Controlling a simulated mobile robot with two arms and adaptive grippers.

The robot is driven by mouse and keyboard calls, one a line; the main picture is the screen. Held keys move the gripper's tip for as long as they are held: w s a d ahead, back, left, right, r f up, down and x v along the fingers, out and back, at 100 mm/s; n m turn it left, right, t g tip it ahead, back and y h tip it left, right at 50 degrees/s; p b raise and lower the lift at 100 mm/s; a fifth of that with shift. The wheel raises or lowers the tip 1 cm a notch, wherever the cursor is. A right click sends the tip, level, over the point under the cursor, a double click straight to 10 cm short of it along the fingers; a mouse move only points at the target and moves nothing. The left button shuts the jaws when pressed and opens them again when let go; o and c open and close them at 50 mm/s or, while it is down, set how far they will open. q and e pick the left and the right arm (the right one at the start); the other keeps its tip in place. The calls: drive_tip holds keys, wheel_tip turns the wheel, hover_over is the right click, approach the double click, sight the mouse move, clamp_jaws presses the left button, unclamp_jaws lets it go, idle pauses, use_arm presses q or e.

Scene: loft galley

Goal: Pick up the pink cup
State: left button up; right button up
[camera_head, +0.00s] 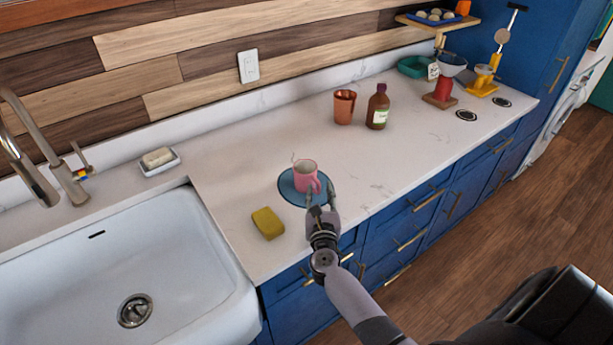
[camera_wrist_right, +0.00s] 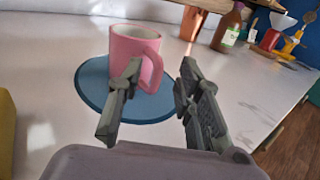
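The pink cup (camera_head: 305,174) stands upright on a round blue mat (camera_head: 287,192) on the counter. In the right wrist view the cup (camera_wrist_right: 128,48) shows its handle turned toward my gripper, and the blue mat (camera_wrist_right: 92,82) lies under it. My right gripper (camera_head: 320,196) is at the near side of the mat, in front of the cup. Its fingers (camera_wrist_right: 155,92) are open. The left finger overlaps the lower handle in the wrist view; I cannot tell whether they touch. Nothing is held. My left gripper is not in view.
A yellow sponge (camera_head: 268,223) lies left of my right gripper, near the white sink (camera_head: 190,262). A copper cup (camera_head: 344,107) and a brown bottle (camera_head: 378,108) stand farther back. A soap dish (camera_head: 160,165) sits behind the sink. Counter right of the mat is clear.

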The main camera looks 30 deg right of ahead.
drive_tip(key=shift+x, duration=1.2)
drive_tip(key=shift+s+a, duration=0.1)
drive_tip(key=shift+c, duration=0.5)
clamp_jaws()
